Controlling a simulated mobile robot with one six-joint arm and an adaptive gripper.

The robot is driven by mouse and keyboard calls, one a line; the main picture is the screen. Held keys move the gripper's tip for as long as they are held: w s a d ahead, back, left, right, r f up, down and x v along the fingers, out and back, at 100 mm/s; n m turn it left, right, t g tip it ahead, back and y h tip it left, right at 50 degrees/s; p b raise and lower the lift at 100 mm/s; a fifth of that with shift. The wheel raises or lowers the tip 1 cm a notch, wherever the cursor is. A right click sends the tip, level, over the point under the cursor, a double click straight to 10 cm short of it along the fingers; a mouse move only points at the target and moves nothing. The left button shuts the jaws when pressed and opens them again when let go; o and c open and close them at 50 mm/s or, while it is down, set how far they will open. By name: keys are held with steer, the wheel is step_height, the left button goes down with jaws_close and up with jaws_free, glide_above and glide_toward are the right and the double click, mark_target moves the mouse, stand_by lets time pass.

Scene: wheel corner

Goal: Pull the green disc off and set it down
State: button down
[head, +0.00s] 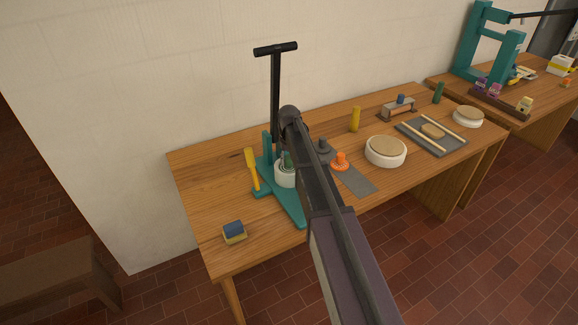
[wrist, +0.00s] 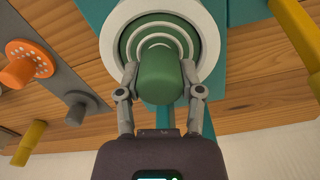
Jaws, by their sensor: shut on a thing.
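In the wrist view the green disc (wrist: 133,40) sits inside a white ring-shaped holder (wrist: 107,44), with a rounded green knob (wrist: 160,76) standing out from its middle. My gripper (wrist: 160,75) is shut on that knob, one finger on each side. In the head view the white holder (head: 284,180) stands on a teal frame (head: 290,208) on the wooden table. My arm hides most of the disc there, and only a little green shows. I cannot tell whether the disc is seated or slightly lifted.
An orange knobbed disc (head: 341,161) lies on a grey mat (head: 358,181) to the right. Bare table (head: 212,188) shows on the left.

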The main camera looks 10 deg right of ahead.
steer(key=shift+r+p, duration=1.5)
steer(key=shift+p, duration=0.05)
stand_by(0.4)
steer(key=shift+r+p, duration=1.85)
steer(key=shift+r, duration=0.05)
